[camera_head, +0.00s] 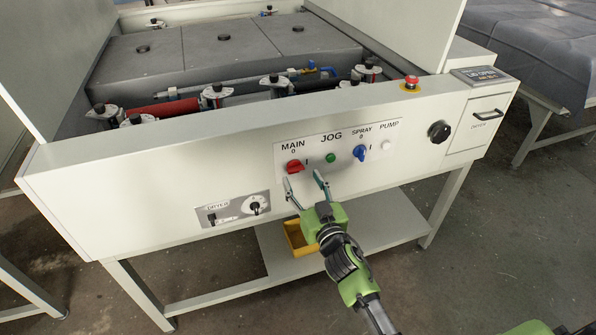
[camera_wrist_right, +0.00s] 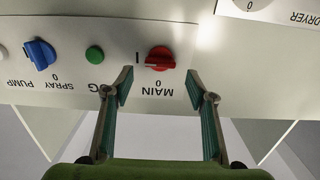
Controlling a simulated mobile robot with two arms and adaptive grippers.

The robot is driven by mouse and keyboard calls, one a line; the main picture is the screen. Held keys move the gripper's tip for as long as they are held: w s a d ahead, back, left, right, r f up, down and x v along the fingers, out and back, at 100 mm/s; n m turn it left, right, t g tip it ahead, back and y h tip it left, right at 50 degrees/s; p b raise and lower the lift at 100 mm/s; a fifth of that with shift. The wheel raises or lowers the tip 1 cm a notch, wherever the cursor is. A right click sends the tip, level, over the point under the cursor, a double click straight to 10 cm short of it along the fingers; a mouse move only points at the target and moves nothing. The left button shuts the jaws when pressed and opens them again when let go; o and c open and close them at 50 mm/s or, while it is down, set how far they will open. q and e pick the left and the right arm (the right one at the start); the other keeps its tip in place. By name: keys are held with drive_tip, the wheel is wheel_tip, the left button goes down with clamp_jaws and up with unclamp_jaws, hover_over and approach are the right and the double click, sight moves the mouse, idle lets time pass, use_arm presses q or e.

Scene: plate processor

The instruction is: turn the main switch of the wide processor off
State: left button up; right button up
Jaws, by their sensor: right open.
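The wide processor (camera_head: 150,200) is a white cabinet on legs. Its red main switch (camera_head: 294,167) sits on the front panel under the label MAIN, with marks 0 and I. In the right wrist view the red main switch (camera_wrist_right: 160,58) appears upside down, its white pointer line towards the I mark. My right gripper (camera_head: 304,180) is open and empty just below the switch. In the wrist view its fingertips (camera_wrist_right: 159,72) stand apart on either side of the switch; contact is not visible. My left gripper is not in view.
Right of the main switch are a green JOG button (camera_head: 331,158), a blue SPRAY switch (camera_head: 360,152) and a white PUMP button (camera_head: 387,146). A black knob (camera_head: 439,131) and red emergency button (camera_head: 411,82) are farther right. Dryer controls (camera_head: 233,209) lie lower left.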

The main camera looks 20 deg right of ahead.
sight(297, 171)
drive_tip(key=shift+w+a, duration=0.1)
drive_tip(key=shift+w, duration=2.05)
drive_tip(key=c, duration=1.1)
